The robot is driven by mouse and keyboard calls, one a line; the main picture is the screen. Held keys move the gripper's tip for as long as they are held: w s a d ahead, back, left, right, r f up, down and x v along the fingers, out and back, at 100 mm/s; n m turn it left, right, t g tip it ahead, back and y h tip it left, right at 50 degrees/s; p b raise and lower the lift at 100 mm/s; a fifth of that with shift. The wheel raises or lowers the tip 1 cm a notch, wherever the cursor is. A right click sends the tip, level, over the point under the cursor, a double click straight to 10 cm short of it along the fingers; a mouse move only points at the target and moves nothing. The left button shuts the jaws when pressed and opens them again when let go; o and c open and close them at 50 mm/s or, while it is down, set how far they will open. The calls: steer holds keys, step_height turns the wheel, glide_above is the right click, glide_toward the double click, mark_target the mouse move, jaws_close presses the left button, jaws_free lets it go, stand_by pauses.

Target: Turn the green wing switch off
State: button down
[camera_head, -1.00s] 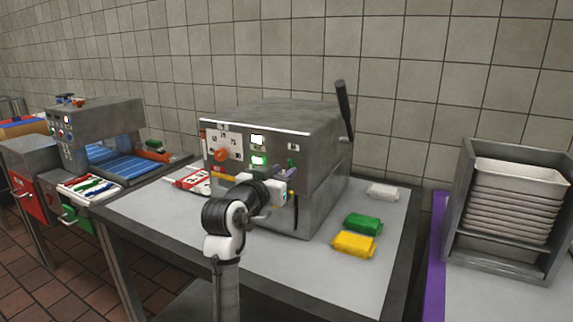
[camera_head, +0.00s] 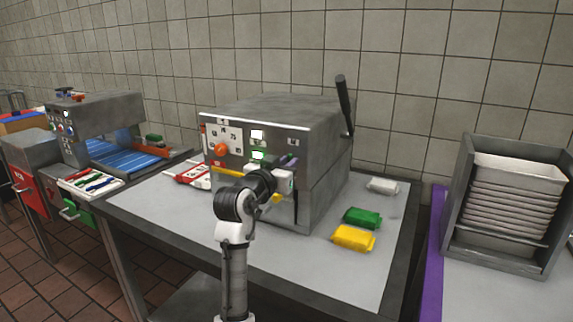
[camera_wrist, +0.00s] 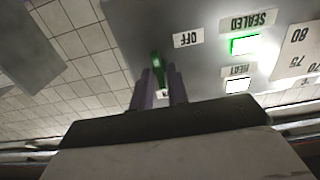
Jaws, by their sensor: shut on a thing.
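The green wing switch (camera_wrist: 155,60) shows in the wrist view as a narrow green handle on the grey machine panel, beside an upside-down OFF label (camera_wrist: 188,38). My gripper (camera_wrist: 159,72) has its two purple-grey fingers on either side of the switch and is shut on it. The fingers hide part of the handle. In the head view my gripper (camera_head: 289,160) is at the right part of the front panel of the grey machine (camera_head: 275,122), and I cannot make out the switch there.
The panel has an orange dial (camera_head: 221,149) and lit indicators, one marked SEALED (camera_wrist: 245,45). A dark lever (camera_head: 344,103) rises at the machine's right. Green (camera_head: 362,217) and yellow (camera_head: 354,238) packets lie on the table to the right. A tray rack (camera_head: 510,205) stands farther right.

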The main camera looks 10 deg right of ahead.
steer(key=n+p, duration=0.3)
steer(key=n, duration=0.1)
steer(key=shift+r+n, duration=0.15)
steer(key=shift+n, duration=0.25)
steer(key=shift+w+a+f+n+p, duration=0.1)
steer(key=shift+f+n+p, duration=0.05)
steer(key=shift+n+p, duration=1.75)
steer(key=shift+a+f+n+p, duration=0.1)
steer(key=shift+n+p, duration=1.15)
steer(key=shift+n, duration=1.25)
steer(key=shift+w+a+f+n+p, duration=0.1)
steer(key=shift+f+n+p, duration=0.05)
steer(key=shift+n+p, duration=1.75)
steer(key=shift+n+b, duration=0.35)
steer(key=shift+n, duration=0.05)
steer(key=c, duration=1.5)
jaws_free()
steer(key=shift+s, duration=0.1)
steer(key=shift+c, duration=0.2)
